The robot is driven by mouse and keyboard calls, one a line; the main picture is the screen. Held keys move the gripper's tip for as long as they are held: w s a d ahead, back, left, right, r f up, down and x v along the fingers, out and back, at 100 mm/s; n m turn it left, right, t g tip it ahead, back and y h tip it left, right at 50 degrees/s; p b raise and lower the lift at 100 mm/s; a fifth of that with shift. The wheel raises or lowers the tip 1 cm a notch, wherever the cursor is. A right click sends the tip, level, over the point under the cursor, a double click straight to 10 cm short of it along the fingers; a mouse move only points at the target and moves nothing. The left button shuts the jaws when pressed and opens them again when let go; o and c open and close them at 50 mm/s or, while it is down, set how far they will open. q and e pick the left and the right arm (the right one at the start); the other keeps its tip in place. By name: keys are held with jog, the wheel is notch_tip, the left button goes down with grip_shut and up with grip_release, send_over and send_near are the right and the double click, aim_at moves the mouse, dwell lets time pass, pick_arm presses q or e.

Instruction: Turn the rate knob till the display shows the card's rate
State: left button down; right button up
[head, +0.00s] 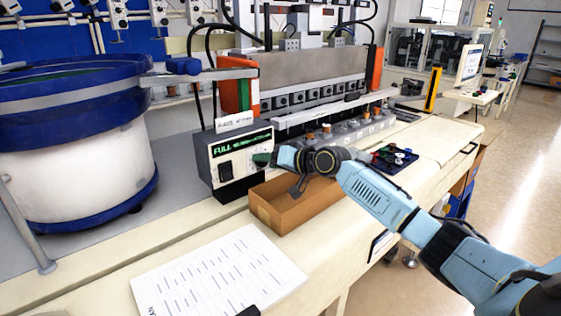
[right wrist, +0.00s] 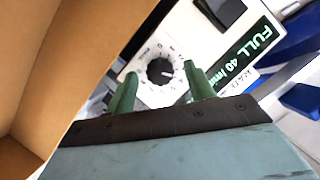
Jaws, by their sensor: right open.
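The control box (head: 237,155) stands beside the bowl feeder, its lit green display (head: 241,144) reading FULL plus small text. In the right wrist view the display (right wrist: 240,55) reads FULL 40 and what looks like /min. The dark round rate knob (right wrist: 160,71) sits on a white dial with marks around it; in the head view my gripper hides it. My right gripper (head: 264,158) is open at the box front, its green fingers (right wrist: 157,74) on either side of the knob in the wrist picture. Contact cannot be told. A small white card (head: 234,122) stands on the box, its text unreadable.
A brown open bin (head: 268,212) stands just below my right gripper. A printed sheet (head: 215,275) lies on the bench in front. The blue and white bowl feeder (head: 75,150) fills the left. A dark tray of coloured parts (head: 393,158) lies to the right.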

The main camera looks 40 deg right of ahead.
jog(key=v, duration=1.3)
jog(key=shift+s+f, duration=0.1)
dwell(0.3)
